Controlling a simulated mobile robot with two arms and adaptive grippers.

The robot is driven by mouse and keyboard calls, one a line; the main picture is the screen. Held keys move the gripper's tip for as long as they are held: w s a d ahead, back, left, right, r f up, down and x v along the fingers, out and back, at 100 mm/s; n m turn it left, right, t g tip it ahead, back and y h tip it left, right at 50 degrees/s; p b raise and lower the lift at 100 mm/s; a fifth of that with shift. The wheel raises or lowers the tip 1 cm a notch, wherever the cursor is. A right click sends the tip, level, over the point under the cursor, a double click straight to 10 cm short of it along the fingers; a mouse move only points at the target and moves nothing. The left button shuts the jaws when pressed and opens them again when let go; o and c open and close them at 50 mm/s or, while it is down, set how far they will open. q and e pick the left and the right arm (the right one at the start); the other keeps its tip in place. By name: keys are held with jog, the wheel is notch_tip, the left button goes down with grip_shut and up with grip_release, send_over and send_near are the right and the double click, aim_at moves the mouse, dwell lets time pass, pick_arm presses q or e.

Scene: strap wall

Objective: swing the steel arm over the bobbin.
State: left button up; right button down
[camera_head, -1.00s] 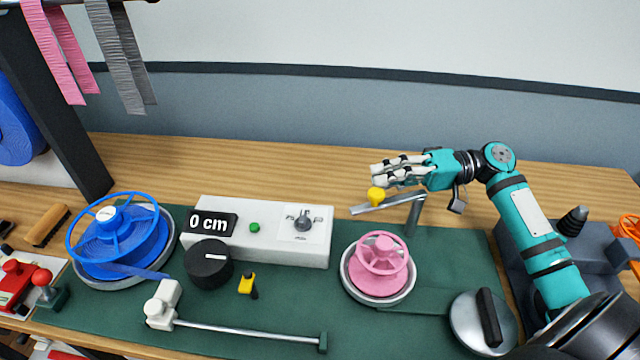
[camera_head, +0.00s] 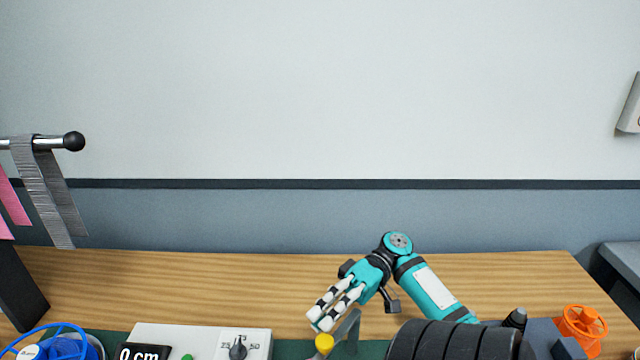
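The steel arm (camera_head: 347,330) shows at the bottom centre, its upright post and grey bar cut off by the frame edge. Its yellow knob (camera_head: 324,344) is at the left end of the visible part. My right gripper (camera_head: 317,318) points down and left, its fingertips just above the yellow knob in the picture. I cannot tell whether they touch it. The pale fingers lie close side by side, and how far they are apart is unclear. The pink bobbin is below the frame and not in view. My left gripper is not in view.
A pale box with a dial (camera_head: 238,345) and a black display (camera_head: 144,352) stand at the bottom left. A blue reel (camera_head: 62,347) is in the corner. An orange spool (camera_head: 581,328) is at the right. Grey and pink straps hang at the left. The wooden table behind is clear.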

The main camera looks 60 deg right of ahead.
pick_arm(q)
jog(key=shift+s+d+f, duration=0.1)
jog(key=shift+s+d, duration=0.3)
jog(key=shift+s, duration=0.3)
pick_arm(e)
notch_tip(320, 180, up, 10)
dwell(0.5)
jog(key=shift+a, duration=0.1)
